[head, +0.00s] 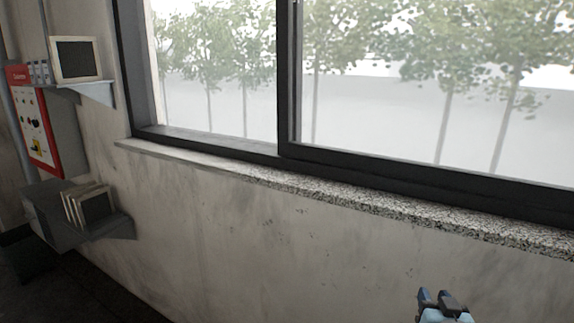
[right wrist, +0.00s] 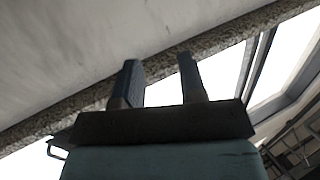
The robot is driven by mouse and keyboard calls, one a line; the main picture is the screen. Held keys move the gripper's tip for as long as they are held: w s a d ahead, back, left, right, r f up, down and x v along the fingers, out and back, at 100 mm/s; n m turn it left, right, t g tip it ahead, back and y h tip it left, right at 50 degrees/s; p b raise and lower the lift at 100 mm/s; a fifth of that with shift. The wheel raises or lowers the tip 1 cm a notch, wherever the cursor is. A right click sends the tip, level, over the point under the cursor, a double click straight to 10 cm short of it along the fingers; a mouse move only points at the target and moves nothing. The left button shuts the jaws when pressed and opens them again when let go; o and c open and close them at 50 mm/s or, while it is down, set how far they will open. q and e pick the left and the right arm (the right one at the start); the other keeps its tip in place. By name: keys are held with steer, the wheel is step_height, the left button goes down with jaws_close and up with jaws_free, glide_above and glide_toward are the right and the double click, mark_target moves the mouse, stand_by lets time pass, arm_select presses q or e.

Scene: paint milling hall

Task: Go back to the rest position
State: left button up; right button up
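My right gripper (head: 437,299) shows at the bottom right of the head view, in front of the wall below the window. In the right wrist view its two fingers (right wrist: 158,78) stand apart with nothing between them. They point toward the wall and the stone sill. My left gripper is not in either view.
A speckled stone sill (head: 330,194) runs along the wall under a dark-framed window (head: 280,80). At the left, a wall shelf (head: 92,92) holds a framed panel (head: 76,59). A lower shelf (head: 108,228) holds several panels (head: 88,206). A red-edged board (head: 34,120) hangs between them.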

steer(key=s+a+f+n+g+y, duration=0.2)
steer(key=s+a+f, duration=0.2)
steer(key=s+f, duration=0.4)
steer(key=s+a+f+n+g+y, duration=0.2)
steer(key=s+a+f, duration=0.3)
steer(key=s+f, duration=0.3)
steer(key=s+a+f+n+g+y, duration=0.1)
steer(key=s+a+f, duration=0.3)
steer(key=s+f, duration=0.4)
steer(key=s+n+p, duration=0.1)
steer(key=s, duration=0.2)
steer(key=shift+a+f+g+y, duration=0.35)
steer(key=shift+g+y, duration=0.05)
